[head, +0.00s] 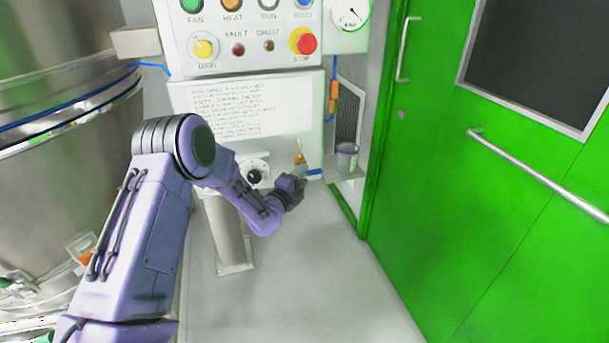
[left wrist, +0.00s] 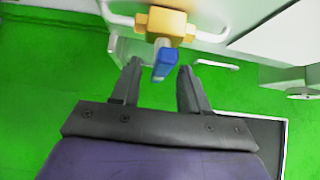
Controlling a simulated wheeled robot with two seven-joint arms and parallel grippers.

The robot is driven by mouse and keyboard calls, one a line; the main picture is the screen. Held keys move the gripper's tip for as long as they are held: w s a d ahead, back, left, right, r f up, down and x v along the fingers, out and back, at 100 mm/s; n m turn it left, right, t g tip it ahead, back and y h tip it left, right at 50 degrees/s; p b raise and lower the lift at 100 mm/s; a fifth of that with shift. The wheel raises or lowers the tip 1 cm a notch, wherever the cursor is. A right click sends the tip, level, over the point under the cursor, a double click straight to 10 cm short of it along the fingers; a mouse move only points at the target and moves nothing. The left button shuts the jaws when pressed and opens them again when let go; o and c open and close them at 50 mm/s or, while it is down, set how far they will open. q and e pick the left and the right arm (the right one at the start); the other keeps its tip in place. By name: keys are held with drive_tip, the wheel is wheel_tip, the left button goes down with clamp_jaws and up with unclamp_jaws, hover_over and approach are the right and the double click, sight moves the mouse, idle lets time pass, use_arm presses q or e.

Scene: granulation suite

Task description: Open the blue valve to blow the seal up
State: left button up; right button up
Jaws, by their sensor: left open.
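The valve has a yellow brass body (left wrist: 166,26) and a blue handle (left wrist: 164,63) in the left wrist view. In the head view its brass part (head: 299,158) shows at the lower right of the white panel, partly hidden by my gripper. My left gripper (left wrist: 159,72) is open. The blue handle appears between its two fingertips, with a gap visible on the left and little on the right; I cannot tell whether they touch. In the head view my left gripper (head: 299,174) is at the valve. My right gripper is not in view.
Above is a control panel (head: 245,28) with buttons and a red stop button (head: 307,43). A gauge (head: 350,14) is at its right. A cup (head: 346,156) stands on a small shelf right of the valve. Green doors (head: 480,190) are on the right, a steel vessel (head: 50,180) on the left.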

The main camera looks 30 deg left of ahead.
use_arm(q)
drive_tip(key=shift+w+a, duration=0.1)
drive_tip(key=shift+w, duration=1.15)
clamp_jaws()
